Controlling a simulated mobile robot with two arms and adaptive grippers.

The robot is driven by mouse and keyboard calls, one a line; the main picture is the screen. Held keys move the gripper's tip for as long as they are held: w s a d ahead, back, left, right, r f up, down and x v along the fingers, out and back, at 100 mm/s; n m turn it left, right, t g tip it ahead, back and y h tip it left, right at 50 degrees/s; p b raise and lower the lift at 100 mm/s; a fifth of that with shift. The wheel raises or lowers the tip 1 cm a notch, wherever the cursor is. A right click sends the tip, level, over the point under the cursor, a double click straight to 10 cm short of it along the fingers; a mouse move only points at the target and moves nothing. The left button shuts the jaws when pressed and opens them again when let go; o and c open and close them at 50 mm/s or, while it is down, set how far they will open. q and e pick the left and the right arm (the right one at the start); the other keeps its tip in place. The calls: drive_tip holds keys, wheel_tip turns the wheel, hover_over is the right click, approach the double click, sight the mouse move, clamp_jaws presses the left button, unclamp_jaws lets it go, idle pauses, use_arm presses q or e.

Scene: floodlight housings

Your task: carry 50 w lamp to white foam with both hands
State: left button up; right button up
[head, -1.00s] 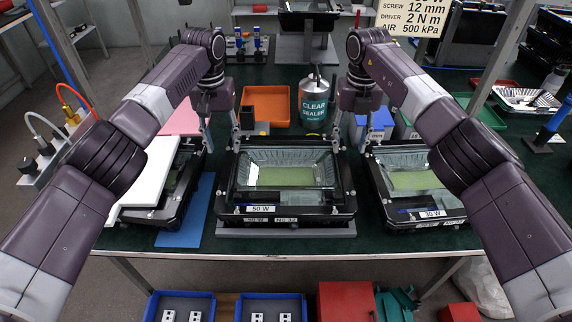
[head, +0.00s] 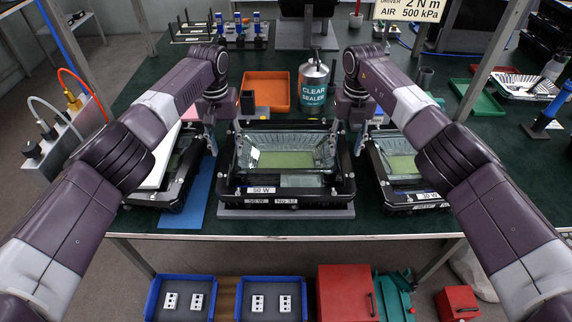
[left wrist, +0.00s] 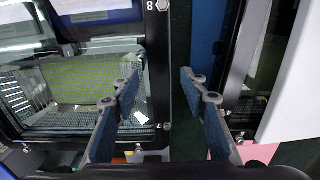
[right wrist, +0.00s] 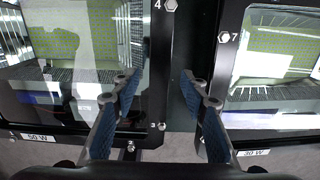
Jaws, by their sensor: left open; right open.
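The 50 W lamp (head: 262,191) is a black-framed floodlight with a glass front and a yellow-green panel. It lies flat on a grey mat (head: 286,213) in the middle of the table. My left gripper (left wrist: 160,82) is open, its fingers to either side of the lamp's side frame, one over the glass and one over the gap. My right gripper (right wrist: 157,80) is open in the same way at the opposite side frame. I cannot tell whether any finger touches. A white slab (head: 163,160), probably the white foam, lies at the left, partly hidden by my left arm.
A dark lamp (head: 180,185) and a blue mat (head: 203,190) lie left of the 50 W lamp. The 30 W lamp (head: 405,170) stands close on the right. Behind are an orange tray (head: 266,88) and a sealer can (head: 313,85).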

use_arm(q)
drive_tip(key=shift+f, duration=0.3)
use_arm(e)
drive_tip(key=shift+w+f, duration=0.1)
drive_tip(key=shift+f, duration=0.2)
use_arm(q)
drive_tip(key=shift+c, duration=0.9)
use_arm(e)
drive_tip(key=shift+c, duration=0.9)
use_arm(q)
clamp_jaws()
use_arm(e)
clamp_jaws()
use_arm(q)
drive_tip(key=shift+r, duration=0.15)
use_arm(e)
drive_tip(key=shift+r, duration=0.15)
